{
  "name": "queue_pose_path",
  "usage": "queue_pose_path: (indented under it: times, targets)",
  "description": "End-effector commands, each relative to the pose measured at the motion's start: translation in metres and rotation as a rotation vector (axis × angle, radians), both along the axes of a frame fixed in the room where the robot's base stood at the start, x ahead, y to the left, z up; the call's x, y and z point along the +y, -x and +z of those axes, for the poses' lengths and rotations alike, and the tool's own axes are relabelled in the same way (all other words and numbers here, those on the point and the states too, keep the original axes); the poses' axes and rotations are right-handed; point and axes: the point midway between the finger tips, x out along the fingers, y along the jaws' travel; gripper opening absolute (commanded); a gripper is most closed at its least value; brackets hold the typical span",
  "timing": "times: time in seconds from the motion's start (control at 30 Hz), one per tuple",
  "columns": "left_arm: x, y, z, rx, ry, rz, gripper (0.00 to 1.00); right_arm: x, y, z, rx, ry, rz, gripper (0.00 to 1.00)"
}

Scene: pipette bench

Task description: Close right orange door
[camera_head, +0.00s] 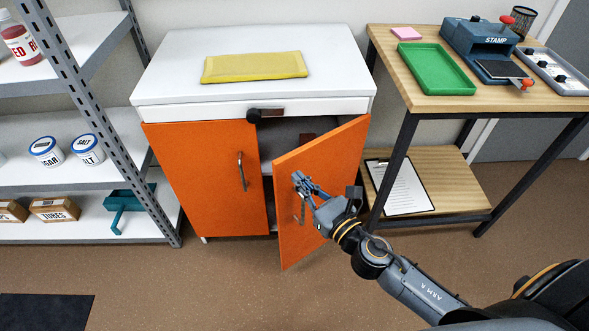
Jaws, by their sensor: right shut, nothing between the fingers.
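The right orange door (335,146) of the white cabinet (160,72) stands ajar, swung outward, with a dark gap between it and the left orange door (200,180). The left door looks shut and has a metal handle (241,171). My right gripper (299,178) is shut and empty in front of the right door's outer face, close to its handle (303,209). I cannot tell whether it touches the door. The arm partly covers the door's lower right part. My left gripper is not in view.
A wooden table (400,75) stands right of the cabinet, with a green tray (440,68) on top and a clipboard (400,188) on its lower shelf. A metal shelf rack (95,97) stands at left. The floor before the cabinet is clear.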

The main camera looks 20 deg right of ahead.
Motion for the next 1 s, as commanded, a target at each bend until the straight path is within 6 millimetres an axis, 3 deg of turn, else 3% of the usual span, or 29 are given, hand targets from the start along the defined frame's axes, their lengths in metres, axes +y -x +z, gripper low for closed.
queue_pose_path:
  times: [0.23, 0.83, 1.0]
  targets:
    - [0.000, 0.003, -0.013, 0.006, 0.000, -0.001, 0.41, 0.008, -0.025, 0.000, 0.000, 0.000, 0.001, 0.00]
    - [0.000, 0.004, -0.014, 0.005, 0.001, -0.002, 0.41, 0.012, -0.034, 0.001, 0.000, -0.003, -0.023, 0.00]
    - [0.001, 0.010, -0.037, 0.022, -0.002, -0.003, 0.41, 0.019, -0.054, 0.003, 0.000, -0.006, -0.096, 0.00]
